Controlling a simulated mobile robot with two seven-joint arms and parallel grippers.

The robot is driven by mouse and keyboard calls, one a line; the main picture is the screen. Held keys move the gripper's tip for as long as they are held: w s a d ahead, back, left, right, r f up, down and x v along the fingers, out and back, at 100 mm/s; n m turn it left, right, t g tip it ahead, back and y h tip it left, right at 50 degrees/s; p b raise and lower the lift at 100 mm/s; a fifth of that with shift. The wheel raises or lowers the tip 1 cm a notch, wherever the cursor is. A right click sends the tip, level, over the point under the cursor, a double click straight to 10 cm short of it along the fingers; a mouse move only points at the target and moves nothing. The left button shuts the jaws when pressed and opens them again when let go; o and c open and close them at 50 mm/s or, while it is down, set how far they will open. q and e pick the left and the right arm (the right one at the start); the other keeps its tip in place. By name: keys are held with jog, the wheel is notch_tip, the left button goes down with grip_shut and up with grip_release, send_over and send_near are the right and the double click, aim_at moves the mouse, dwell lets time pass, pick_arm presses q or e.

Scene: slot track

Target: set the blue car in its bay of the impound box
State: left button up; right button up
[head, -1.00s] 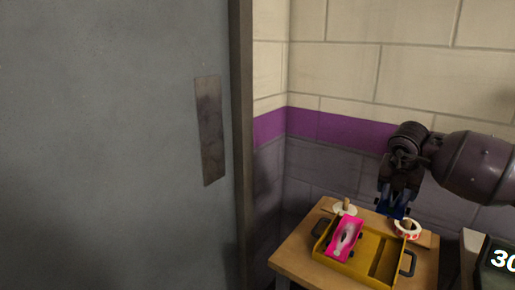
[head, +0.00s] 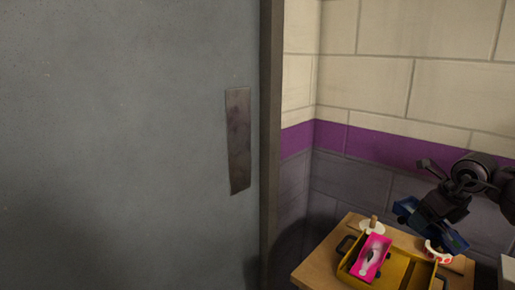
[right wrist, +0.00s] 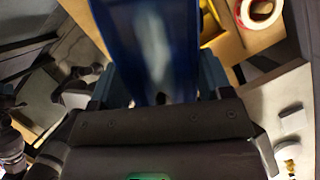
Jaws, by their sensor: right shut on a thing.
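The blue car (head: 406,207) is in my right gripper (head: 440,216), which is shut on it above the back right of the table. The car is tilted, and the gripper hides its middle. In the right wrist view the blue car (right wrist: 150,45) stretches away between the fingers, blurred. The impound box (head: 396,271) is a yellow tray with dark handles on the wooden table, below and left of the gripper. A pink car (head: 371,259) sits in its left bay; the right bay looks empty. My left gripper is not in view.
A white disc with a wooden peg (head: 372,226) stands behind the box. A red and white ring (head: 437,253) lies at its back right, under the held car. A grey door (head: 130,150) fills the left. A brick wall (head: 400,90) rises behind the table (head: 315,268).

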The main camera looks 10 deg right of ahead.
jog(key=n, duration=0.2)
jog(key=a+f+n+y, duration=0.1)
jog(key=shift+s+a+f+n+y, duration=0.15)
jog(key=shift+s+n+y, duration=0.15)
jog(key=shift+s+n, duration=0.1)
jog(key=n, duration=0.1)
jog(key=a+f+n+g, duration=0.1)
jog(key=n+y, duration=0.1)
jog(key=n, duration=0.1)
jog(key=shift+s+a+f, duration=0.15)
jog(key=shift+s+a, duration=0.15)
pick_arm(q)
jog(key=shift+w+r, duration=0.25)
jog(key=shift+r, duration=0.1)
pick_arm(e)
jog(key=s+a+f+n+g+h, duration=0.1)
jog(key=s+a+f+n+g, duration=0.1)
jog(key=a+n, duration=0.6)
jog(key=s+a+f+n+g+h, duration=0.1)
jog(key=s+a+f+n+g, duration=0.1)
jog(key=a+n, duration=0.7)
jog(key=s+a+f+n+g+h, duration=0.1)
jog(key=s+a+f+n+g, duration=0.1)
jog(key=a+n, duration=0.6)
jog(key=shift+s+a+f+n+g+h, duration=0.15)
jog(key=shift+s+n+g+h, duration=0.15)
jog(key=shift+s+g, duration=0.65)
